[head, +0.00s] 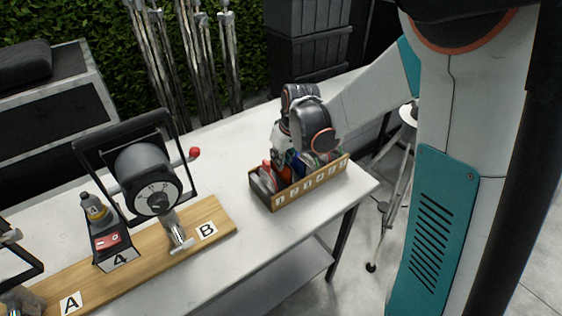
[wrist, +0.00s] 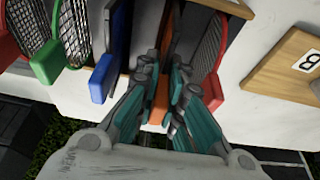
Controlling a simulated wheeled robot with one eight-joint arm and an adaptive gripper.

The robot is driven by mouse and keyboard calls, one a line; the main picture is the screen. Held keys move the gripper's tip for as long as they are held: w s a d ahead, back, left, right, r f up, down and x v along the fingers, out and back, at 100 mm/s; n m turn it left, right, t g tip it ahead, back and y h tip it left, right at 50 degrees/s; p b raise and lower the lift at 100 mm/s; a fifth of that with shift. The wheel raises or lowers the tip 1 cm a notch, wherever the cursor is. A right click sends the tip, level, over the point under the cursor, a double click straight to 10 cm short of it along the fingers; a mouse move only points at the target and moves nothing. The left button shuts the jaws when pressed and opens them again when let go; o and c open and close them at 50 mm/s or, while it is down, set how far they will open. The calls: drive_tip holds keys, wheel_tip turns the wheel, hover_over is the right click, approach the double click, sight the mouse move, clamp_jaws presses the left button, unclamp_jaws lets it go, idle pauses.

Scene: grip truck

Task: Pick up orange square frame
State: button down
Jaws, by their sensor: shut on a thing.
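The orange square frame (wrist: 158,108) shows in the wrist view as an orange strip between my fingers. My gripper (wrist: 166,88) is shut on it, with a finger on each side. Much of the frame is hidden by the fingers. In the head view my gripper is over the wooden box (head: 312,187) at the table's right end, and the fingers are mostly hidden by my wrist. In that view a bit of orange shows among the things in the box, too small to tell apart.
Beside the orange frame in the wrist view are a blue piece (wrist: 104,78), a green round frame (wrist: 44,66) and a red mesh frame (wrist: 212,88). A wooden board (head: 150,245) with a lamp-like device (head: 150,180) lies left on the white table (head: 235,150). The tabletop between is clear.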

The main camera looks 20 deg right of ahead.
wheel_tip(320, 180, up, 19)
drive_tip(key=p, duration=0.5)
